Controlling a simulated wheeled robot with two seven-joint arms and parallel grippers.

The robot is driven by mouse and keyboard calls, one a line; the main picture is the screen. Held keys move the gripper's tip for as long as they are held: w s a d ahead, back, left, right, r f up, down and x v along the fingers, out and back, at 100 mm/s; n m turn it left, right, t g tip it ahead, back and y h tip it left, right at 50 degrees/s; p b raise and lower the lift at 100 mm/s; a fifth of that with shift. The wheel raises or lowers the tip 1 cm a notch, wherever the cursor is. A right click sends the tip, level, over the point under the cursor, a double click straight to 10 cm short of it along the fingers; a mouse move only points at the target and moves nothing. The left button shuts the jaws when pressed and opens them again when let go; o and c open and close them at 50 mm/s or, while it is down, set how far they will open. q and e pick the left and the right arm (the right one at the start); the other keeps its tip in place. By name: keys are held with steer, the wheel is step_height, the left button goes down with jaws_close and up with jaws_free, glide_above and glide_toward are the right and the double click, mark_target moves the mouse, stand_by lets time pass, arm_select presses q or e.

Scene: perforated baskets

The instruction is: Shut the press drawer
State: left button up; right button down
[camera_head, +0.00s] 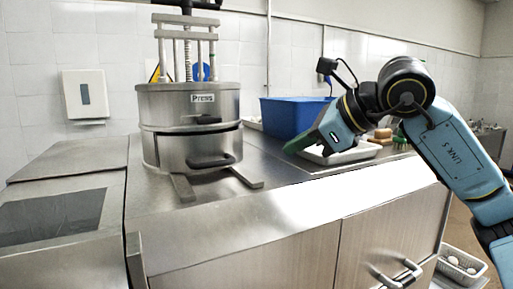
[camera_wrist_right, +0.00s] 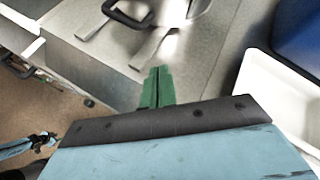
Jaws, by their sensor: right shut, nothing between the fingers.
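The steel press (camera_head: 190,120) stands on the counter at centre left in the head view. Its lower drawer (camera_head: 205,150) has a black handle (camera_head: 211,161) on the front. I cannot tell exactly how far the drawer sticks out. In the right wrist view the black handle (camera_wrist_right: 128,14) and the press's feet show at the top. My right gripper (camera_head: 290,148) is to the right of the press, apart from it. Its green fingers (camera_wrist_right: 157,88) are shut together and empty, over the counter. My left gripper is not in view.
A blue bin (camera_head: 291,116) and a white tray (camera_head: 345,155) stand on the counter right of the press, near my right gripper. Bread-like items (camera_head: 383,134) lie behind the tray. The counter in front of the press feet is clear.

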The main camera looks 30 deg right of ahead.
steer(key=w+a+f+n+p, duration=0.1)
steer(key=w+n+p, duration=0.1)
steer(key=n, duration=0.2)
steer(key=w+a+f+n+g+p, duration=0.1)
steer(key=w+f+n, duration=0.1)
steer(key=n, duration=0.3)
steer(key=w+a+f+n+g+p, duration=0.1)
steer(key=w+n+p, duration=0.1)
steer(key=w+n, duration=0.2)
steer(key=shift+w+a+f+n+h+p, duration=0.15)
steer(key=shift+w+a+n+h+p, duration=0.15)
steer(key=shift+n, duration=0.2)
steer(key=shift+w+a+p, duration=0.3)
steer(key=shift+w+p, duration=0.15)
steer(key=shift+w, duration=0.45)
steer(key=shift+w+a+p, duration=0.3)
steer(key=shift+w+p, duration=0.15)
steer(key=shift+w, duration=0.45)
